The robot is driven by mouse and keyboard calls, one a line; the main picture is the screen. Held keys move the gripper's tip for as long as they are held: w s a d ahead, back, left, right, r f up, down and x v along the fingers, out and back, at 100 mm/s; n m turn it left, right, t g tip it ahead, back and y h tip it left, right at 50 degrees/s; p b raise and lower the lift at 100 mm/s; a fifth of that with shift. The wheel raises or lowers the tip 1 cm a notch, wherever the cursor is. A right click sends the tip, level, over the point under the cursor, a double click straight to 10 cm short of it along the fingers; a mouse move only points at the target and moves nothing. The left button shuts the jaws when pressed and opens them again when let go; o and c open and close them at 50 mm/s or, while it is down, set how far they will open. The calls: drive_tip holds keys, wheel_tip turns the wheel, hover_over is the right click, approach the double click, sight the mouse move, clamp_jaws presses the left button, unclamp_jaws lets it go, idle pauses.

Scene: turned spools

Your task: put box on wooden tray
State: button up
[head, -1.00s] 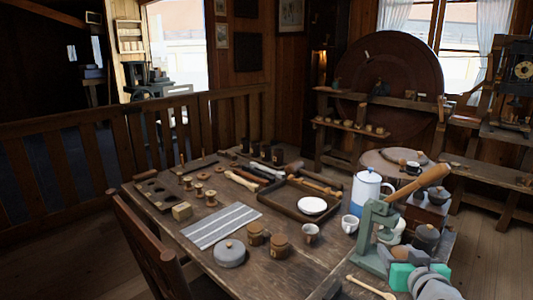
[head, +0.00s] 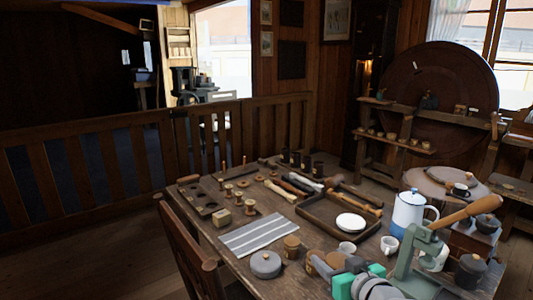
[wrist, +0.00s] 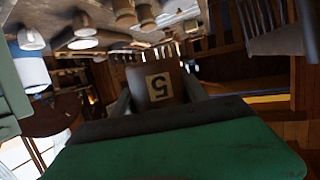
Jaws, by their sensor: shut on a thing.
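My gripper (head: 322,265) is at the near edge of the table, shut on a brown box (wrist: 160,84) that carries a pale label with a 5. In the wrist view the box sits between the dark fingers, and the label reads upside down. In the head view the fingers and wrist hide much of the box, and I cannot tell whether it touches the table. The wooden tray (head: 318,225) lies further back and to the right of the box. A white plate (head: 350,222) is on the tray's right part; its left part looks bare.
Cups (head: 347,248) stand between gripper and tray. A green press (head: 415,255) and white jug (head: 408,212) are at right. A striped cloth (head: 258,235) lies left.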

drive_tip(key=p, duration=0.3)
drive_tip(key=w+r+p, duration=0.1)
drive_tip(key=p, duration=0.3)
drive_tip(key=shift+w+r+p, duration=0.1)
drive_tip(key=shift+w+p, duration=0.15)
drive_tip(key=shift+p, duration=0.05)
drive_tip(key=shift+w+f+p, duration=0.1)
drive_tip(key=shift+f+p, duration=0.35)
drive_tip(key=shift+f, duration=0.2)
drive_tip(key=s+d+f+m+h+b, duration=0.25)
drive_tip(key=d+m+h+b, duration=0.35)
drive_tip(key=d, duration=0.9)
drive_tip(key=s+d+r+h+b, duration=0.1)
drive_tip(key=s+d+b, duration=0.2)
drive_tip(key=d, duration=0.3)
drive_tip(key=s+d+r+m+h+b, duration=0.1)
drive_tip(key=s+d+h+b, duration=0.1)
drive_tip(key=s+d+b, duration=0.2)
drive_tip(key=shift+s+d, duration=0.65)
drive_tip(key=shift+d, duration=1)
